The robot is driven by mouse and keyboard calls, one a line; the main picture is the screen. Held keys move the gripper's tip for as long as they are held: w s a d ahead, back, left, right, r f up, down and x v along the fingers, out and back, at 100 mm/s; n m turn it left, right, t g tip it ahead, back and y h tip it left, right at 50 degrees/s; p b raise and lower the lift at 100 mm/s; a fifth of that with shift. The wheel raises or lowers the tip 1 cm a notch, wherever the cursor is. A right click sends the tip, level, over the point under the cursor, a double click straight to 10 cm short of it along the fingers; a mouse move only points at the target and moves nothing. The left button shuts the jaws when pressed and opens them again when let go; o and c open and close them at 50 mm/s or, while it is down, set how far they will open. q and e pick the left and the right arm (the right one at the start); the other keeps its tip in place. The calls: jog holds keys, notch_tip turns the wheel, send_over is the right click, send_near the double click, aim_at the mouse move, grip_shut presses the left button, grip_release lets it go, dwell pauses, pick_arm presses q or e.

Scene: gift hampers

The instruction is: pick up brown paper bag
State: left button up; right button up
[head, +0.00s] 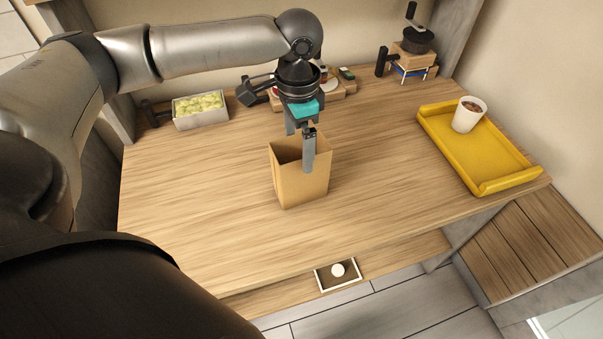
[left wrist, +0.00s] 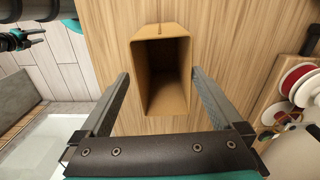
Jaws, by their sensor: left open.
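The brown paper bag (head: 300,180) stands upright and open-topped on the wooden table. It also shows in the left wrist view (left wrist: 163,52), where I look down into its mouth and it looks empty. My left gripper (head: 303,155) points down at the bag from above. Its two fingers are spread and show in the left wrist view (left wrist: 160,88), one to each side of the bag's near end. In the head view one finger is in front of the bag's top. I cannot tell whether the fingers touch the bag. My right gripper is not clearly in view.
A yellow tray (head: 438,137) with a white cup (head: 468,114) is at the right of the table. A grey box of yellow-green pieces (head: 201,110) is at the back left. A coffee grinder (head: 415,45) stands at the back right.

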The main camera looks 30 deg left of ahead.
aim_at(299, 157)
pick_arm(q)
notch_tip(299, 157, down, 4)
jog(key=shift+w+r, duration=0.1)
jog(key=f, duration=0.1)
jog(key=f+b, duration=0.1)
jog(key=f, duration=0.2)
jog(key=shift+w+f+b, duration=0.2)
jog(key=shift+w+b, duration=0.05)
jog(key=shift+b, duration=0.05)
jog(key=shift+f, duration=0.25)
pick_arm(e)
jog(key=shift+w+a+f, duration=0.15)
jog(key=shift+w+f, duration=0.75)
jog(key=shift+w, duration=0.1)
pick_arm(q)
jog(key=shift+c, duration=0.2)
jog(key=c, duration=1)
